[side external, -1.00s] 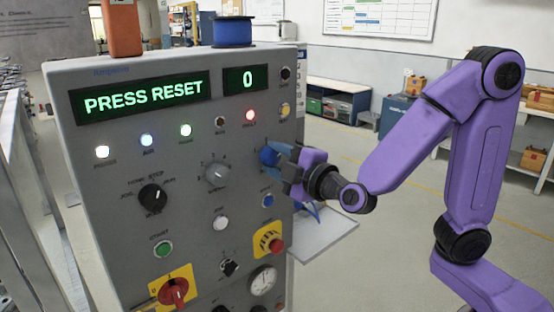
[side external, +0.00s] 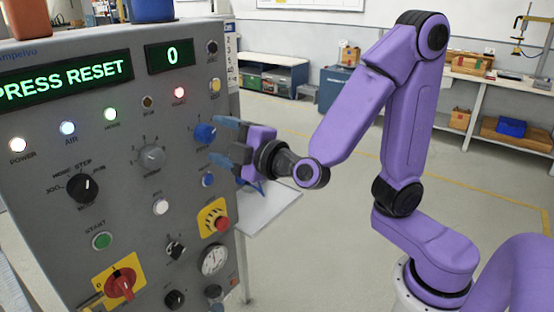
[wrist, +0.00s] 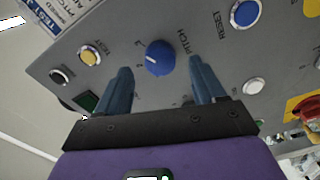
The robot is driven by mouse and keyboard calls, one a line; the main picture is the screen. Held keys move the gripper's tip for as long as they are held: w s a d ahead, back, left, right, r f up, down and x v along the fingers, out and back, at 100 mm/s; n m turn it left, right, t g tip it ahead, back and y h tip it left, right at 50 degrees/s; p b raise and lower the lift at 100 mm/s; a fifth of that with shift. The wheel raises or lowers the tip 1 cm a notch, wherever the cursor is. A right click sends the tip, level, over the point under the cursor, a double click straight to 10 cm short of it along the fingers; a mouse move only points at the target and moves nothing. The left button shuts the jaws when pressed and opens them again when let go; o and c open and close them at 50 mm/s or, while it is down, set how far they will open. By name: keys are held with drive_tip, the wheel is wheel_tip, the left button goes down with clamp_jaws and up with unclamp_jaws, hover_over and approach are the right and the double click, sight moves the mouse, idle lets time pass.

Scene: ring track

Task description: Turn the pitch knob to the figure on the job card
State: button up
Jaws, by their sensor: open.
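The blue pitch knob (side external: 204,133) is on the right part of the grey panel. My gripper (side external: 220,141) is open and empty, just right of the knob and apart from the panel. In the wrist view my gripper (wrist: 158,68) has one finger to each side of the knob, with gaps on both sides.
The display (side external: 65,80) reads PRESS RESET, and the smaller display (side external: 170,55) reads 0. A blue button (wrist: 245,13) sits by the RESET label. A red button on a yellow plate (side external: 215,217) is below the knob.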

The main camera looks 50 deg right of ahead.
drive_tip(key=s, duration=1.4)
idle(0.4)
drive_tip(key=s+d+f+m+g+h, duration=0.1)
drive_tip(key=s+d+f+g+h, duration=0.3)
drive_tip(key=d+f+g, duration=0.65)
drive_tip(key=s+a+f+g+y, duration=0.2)
drive_tip(key=s+a+g+y, duration=0.2)
drive_tip(key=s+g, duration=0.3)
drive_tip(key=shift+s+f+m, duration=0.4)
drive_tip(key=shift+s, duration=0.25)
drive_tip(key=shift+d, duration=0.1)
idle(1.0)
